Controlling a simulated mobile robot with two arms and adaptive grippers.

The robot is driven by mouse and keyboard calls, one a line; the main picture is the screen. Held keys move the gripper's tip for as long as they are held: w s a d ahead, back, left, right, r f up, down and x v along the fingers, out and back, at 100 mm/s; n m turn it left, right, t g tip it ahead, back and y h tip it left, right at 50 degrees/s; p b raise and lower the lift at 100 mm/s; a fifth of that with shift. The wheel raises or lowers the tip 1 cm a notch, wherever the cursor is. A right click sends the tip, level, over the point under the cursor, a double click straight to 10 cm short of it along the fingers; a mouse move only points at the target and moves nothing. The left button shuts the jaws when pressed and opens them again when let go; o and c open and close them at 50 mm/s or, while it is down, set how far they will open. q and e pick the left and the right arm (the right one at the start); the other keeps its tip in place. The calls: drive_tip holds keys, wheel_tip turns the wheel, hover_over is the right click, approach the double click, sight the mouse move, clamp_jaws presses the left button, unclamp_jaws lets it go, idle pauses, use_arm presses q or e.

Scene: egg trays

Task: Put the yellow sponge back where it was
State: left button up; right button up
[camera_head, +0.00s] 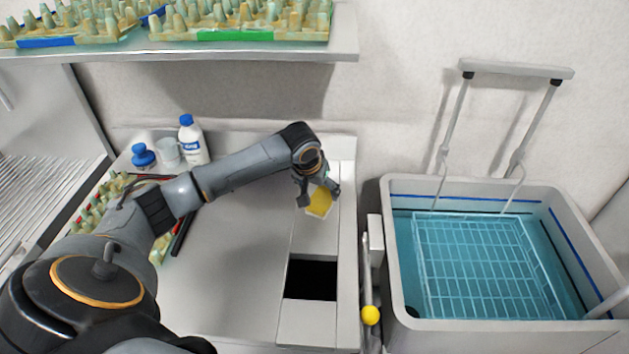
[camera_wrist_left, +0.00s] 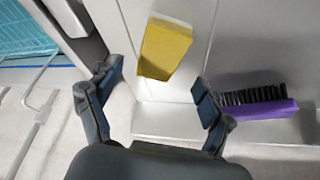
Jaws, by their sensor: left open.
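The yellow sponge (camera_head: 319,203) lies on the grey counter strip near the right edge of the counter. It also shows in the left wrist view (camera_wrist_left: 166,50), with a pale layer along one edge. My left gripper (camera_head: 320,196) is just above and behind the sponge in the head view. In the left wrist view the left gripper (camera_wrist_left: 158,95) has its fingers spread apart, with the sponge ahead of them and nothing held. The fingers do not touch the sponge there. My right gripper is not in view.
A purple brush (camera_wrist_left: 258,108) lies near the sponge. A dark rectangular opening (camera_head: 311,279) is in the counter. A basin (camera_head: 392,195) with a wire rack stands right. Bottles (camera_head: 191,141) and egg trays (camera_head: 95,203) stand left. A shelf (camera_head: 250,50) hangs above.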

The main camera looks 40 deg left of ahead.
use_arm(q)
drive_tip(key=v, duration=0.6)
drive_tip(key=shift+r+b, duration=0.3)
drive_tip(key=shift+b, duration=0.05)
drive_tip(key=shift+s+f, duration=0.1)
